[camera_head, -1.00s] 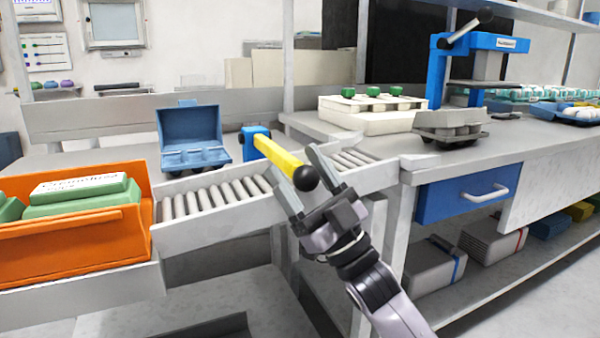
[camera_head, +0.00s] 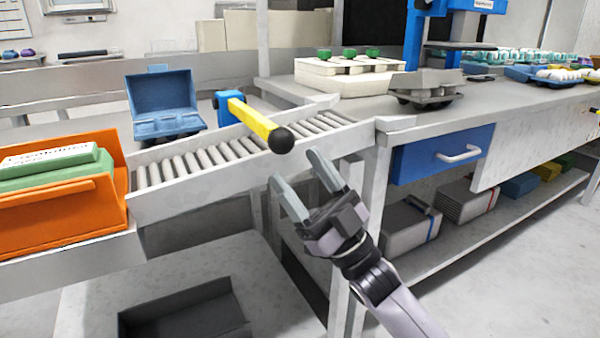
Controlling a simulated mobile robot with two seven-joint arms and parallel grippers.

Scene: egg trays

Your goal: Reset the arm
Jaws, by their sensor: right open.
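My right gripper (camera_head: 301,178) is open and empty. It hangs in front of the roller conveyor (camera_head: 240,146), just below the black ball end of a yellow lever (camera_head: 252,121), with a gap between them. My right arm comes in from the bottom right. My left gripper is out of view. An open blue egg carton (camera_head: 165,98) stands behind the conveyor on the left. A grey tray (camera_head: 427,84) sits near the bench edge on the right.
An orange bin (camera_head: 70,222) with green cartons (camera_head: 50,170) stands at the left end of the conveyor. A white box with green knobs (camera_head: 345,80) is on the bench. A blue drawer (camera_head: 437,152) is right of my gripper. A dark open box (camera_head: 185,315) lies low down.

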